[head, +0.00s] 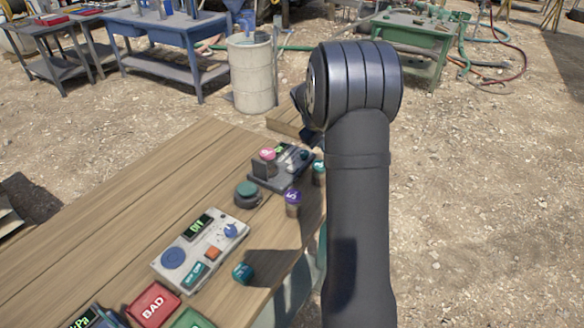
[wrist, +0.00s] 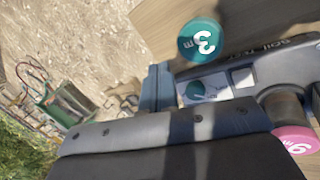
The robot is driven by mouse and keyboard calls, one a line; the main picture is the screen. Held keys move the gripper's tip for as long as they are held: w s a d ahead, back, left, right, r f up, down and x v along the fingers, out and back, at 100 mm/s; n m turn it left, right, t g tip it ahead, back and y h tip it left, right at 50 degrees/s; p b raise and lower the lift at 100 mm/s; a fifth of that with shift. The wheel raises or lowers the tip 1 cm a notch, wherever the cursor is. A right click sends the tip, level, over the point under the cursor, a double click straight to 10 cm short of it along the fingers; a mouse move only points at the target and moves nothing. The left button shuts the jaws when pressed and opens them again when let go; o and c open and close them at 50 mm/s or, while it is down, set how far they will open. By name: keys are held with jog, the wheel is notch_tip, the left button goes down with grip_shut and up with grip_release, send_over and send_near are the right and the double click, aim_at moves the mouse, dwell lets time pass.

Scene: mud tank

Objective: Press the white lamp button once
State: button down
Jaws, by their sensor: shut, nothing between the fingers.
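My gripper (wrist: 158,86) shows in the wrist view as blue-grey fingers close together, with nothing between them. It is beside a dark grey device (wrist: 275,68) marked with lettering that starts "Soil". A pale square (wrist: 243,77) and a white panel with a teal round part (wrist: 206,88) show on this device, just right of the fingers. I cannot tell for sure whether either is the white lamp button. In the head view the device (head: 268,181) stands near the table's far right end; my arm hides most of the gripper there.
A teal-capped container marked 3 (wrist: 200,40) and a pink-capped one (wrist: 296,139) are close to the gripper. A purple-capped container (head: 292,202), a dark round item with teal top (head: 247,193) and a grey control box (head: 172,280) stand on the wooden table (head: 130,215).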

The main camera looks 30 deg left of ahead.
aim_at(290, 169)
jog(key=s+a+r+n+t+y, duration=0.2)
jog(key=s+a+r+n+t, duration=0.3)
jog(key=n, duration=0.9)
jog(key=s+a, duration=0.2)
jog(key=a, duration=0.1)
jog(key=shift+s+y, duration=0.2)
jog(key=shift+y, duration=0.2)
jog(key=shift+f, duration=4.3)
jog(key=shift+f, duration=0.45)
jog(key=shift+f, duration=0.6)
jog(key=shift+r, duration=1.05)
